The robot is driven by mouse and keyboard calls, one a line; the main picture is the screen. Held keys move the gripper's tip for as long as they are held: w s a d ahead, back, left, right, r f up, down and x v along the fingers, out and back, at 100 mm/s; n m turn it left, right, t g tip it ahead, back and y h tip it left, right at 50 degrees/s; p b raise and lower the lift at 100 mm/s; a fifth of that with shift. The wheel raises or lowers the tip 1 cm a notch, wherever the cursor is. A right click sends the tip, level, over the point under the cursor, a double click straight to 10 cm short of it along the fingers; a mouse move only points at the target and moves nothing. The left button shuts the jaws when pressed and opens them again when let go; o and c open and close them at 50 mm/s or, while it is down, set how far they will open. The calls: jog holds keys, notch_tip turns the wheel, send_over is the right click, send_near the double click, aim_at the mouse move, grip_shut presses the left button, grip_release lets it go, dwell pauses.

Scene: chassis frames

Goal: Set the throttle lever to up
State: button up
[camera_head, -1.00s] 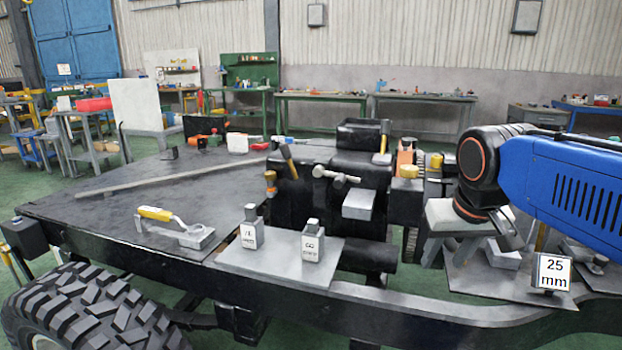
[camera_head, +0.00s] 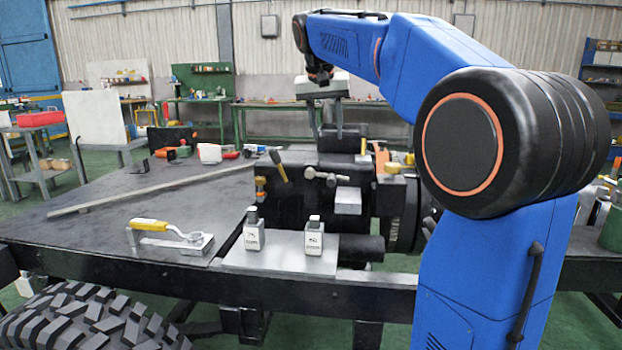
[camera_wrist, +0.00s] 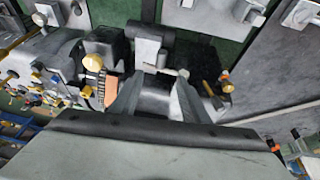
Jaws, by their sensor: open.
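I cannot tell for sure which lever is the throttle lever. A yellow-handled lever (camera_head: 150,225) lies low over a grey plate on the left deck. My gripper (camera_head: 326,118) is open, pointing down above the engine block. In the wrist view my gripper (camera_wrist: 160,80) shows nothing clearly held.
A long bar (camera_head: 125,190) lies on the dark deck (camera_head: 95,215).

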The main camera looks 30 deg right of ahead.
send_near(331, 177)
jog(key=x, duration=0.9)
jog(key=shift+f, duration=0.1)
jog(key=shift+c, duration=0.7)
grip_shut()
